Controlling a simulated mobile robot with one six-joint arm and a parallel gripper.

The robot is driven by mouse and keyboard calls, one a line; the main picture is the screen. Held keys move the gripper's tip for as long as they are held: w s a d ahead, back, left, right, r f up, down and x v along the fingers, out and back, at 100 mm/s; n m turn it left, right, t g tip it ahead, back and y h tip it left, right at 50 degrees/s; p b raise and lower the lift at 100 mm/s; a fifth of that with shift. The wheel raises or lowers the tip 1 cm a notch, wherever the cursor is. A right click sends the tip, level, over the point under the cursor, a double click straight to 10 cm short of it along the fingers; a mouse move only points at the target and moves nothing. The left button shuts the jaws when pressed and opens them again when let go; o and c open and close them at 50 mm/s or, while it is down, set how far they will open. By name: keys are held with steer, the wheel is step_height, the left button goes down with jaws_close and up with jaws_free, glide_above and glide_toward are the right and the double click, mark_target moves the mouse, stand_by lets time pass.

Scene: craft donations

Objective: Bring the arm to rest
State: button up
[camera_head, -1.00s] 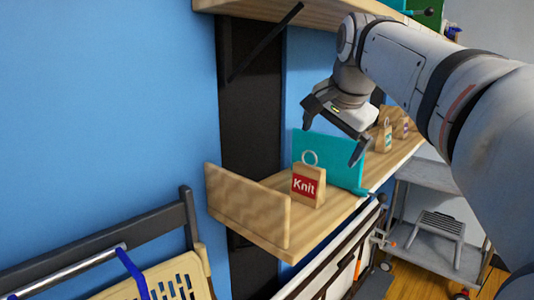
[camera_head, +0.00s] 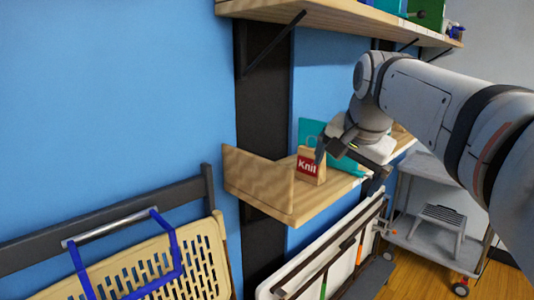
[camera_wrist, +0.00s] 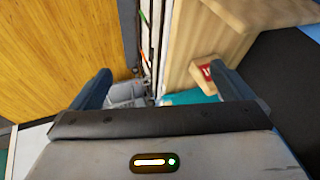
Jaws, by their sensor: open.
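My gripper (camera_head: 348,170) is open, its jaws apart with nothing between them. In the head view it is just in front and to the right of a wooden block-like tag (camera_head: 307,168) with a red "Knit" label, and overlaps part of the scene behind it. The tag stands upright on the lower wooden shelf (camera_head: 285,208). In the wrist view both fingers of my gripper (camera_wrist: 168,90) show, and the red-labelled tag (camera_wrist: 205,72) lies beyond the right finger. I cannot tell whether finger and tag touch.
A teal divider (camera_head: 310,130) stands behind the tag. An upper shelf (camera_head: 340,20) runs above my arm. A grey cart (camera_head: 432,215) with a step stool stands at right.

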steer(key=s+f+n+g, duration=0.1)
steer(key=s+f+n, duration=0.3)
steer(key=s+f, duration=0.4)
steer(key=s+f+n+g, duration=0.2)
steer(key=s+f, duration=0.7)
steer(key=f, duration=0.7)
steer(key=shift+f+n+p, duration=0.2)
steer(key=shift+n+p, duration=0.1)
steer(key=shift+n, duration=0.6)
